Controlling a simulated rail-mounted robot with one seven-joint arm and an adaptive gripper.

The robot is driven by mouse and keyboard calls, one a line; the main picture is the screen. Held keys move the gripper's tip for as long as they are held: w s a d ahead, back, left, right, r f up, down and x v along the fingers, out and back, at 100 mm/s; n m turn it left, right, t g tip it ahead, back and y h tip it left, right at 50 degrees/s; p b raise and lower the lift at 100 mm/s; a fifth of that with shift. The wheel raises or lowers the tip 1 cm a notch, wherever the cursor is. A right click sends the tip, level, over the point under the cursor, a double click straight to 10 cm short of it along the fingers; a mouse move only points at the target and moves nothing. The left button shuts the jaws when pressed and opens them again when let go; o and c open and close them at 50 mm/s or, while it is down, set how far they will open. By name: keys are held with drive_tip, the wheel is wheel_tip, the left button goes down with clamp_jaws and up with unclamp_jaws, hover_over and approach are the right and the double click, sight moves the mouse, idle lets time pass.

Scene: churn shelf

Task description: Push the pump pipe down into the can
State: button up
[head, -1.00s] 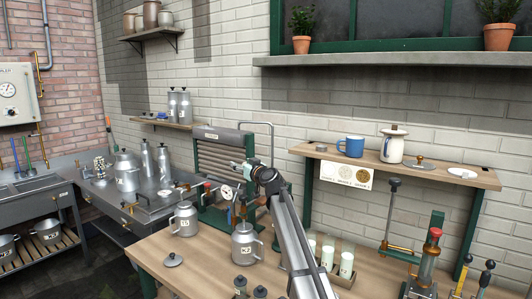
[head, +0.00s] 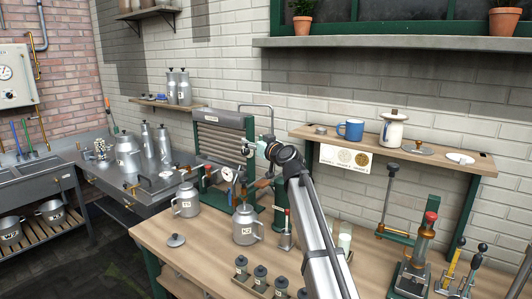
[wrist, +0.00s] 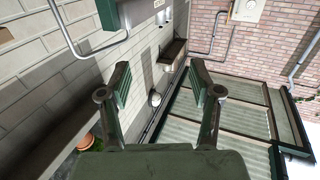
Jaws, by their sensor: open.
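A grey metal can (head: 246,226) with a pale label and a side handle stands upright on the wooden bench. A second labelled can (head: 186,202) stands to its left, farther back. I cannot single out the pump pipe with certainty. Slim upright fittings with a round gauge (head: 227,174) stand behind the cans, and a red-topped upright device (head: 424,240) stands at the right. My gripper (head: 249,149) is raised above and behind the nearer can, before the slatted unit. In the wrist view its two fingers (wrist: 160,78) are apart, with nothing between them.
A loose lid (head: 175,240) lies left of the nearer can. Several small dark-topped canisters (head: 260,277) stand at the bench front. Bare bench lies left of the lid.

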drive_tip(key=b+v, duration=0.2)
drive_tip(key=v, duration=0.5)
drive_tip(key=shift+s+d, duration=0.25)
drive_tip(key=shift+s, duration=0.05)
